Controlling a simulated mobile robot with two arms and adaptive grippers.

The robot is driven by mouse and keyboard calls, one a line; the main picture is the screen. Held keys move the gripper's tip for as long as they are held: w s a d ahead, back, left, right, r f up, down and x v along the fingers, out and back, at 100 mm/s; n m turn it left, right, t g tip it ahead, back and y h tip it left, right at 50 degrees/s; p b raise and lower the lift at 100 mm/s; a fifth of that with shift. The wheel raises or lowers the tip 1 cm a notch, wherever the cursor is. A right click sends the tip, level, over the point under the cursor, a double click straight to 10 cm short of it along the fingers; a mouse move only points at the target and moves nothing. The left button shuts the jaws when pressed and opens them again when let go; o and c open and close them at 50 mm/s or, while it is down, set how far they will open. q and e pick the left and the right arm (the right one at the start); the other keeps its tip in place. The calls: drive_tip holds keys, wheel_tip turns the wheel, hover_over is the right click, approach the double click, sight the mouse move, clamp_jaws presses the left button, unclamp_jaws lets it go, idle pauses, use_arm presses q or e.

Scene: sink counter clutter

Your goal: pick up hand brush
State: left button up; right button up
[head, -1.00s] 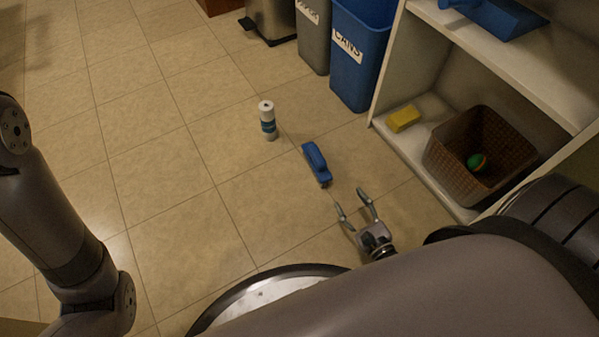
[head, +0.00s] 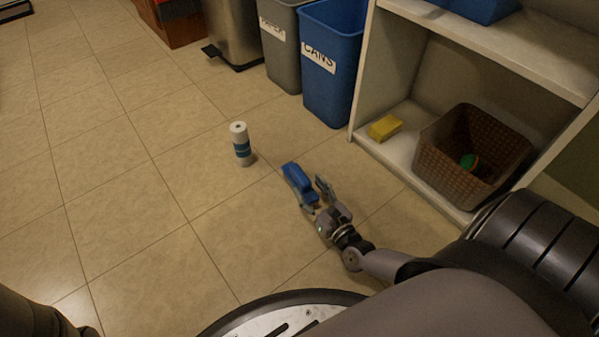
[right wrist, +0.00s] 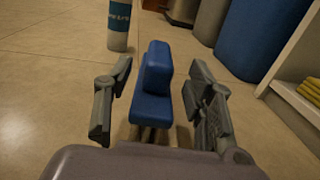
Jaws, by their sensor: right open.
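The blue hand brush (head: 297,183) lies on the tiled floor in the head view, with pale bristles at its near end. My right gripper (head: 317,196) is low at the brush, its fingers reaching along its near part. In the right wrist view the brush (right wrist: 155,88) stands between the two open fingers of the right gripper (right wrist: 160,100), with a visible gap on each side. The underside of the brush near the palm is partly hidden. My left gripper is not in view; only part of my left arm shows at the lower left.
A white bottle-like cylinder with a teal band (head: 241,145) stands left of the brush. A blue CANS bin (head: 331,70) and a grey bin (head: 280,45) are behind. The shelf at right holds a yellow sponge (head: 385,128) and a brown basket (head: 455,170). Floor at left is clear.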

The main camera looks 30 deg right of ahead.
sight(292, 165)
drive_tip(key=w+b, duration=0.3)
drive_tip(key=w, duration=0.3)
drive_tip(key=shift+d, duration=0.1)
drive_tip(key=shift+c, duration=0.4)
clamp_jaws()
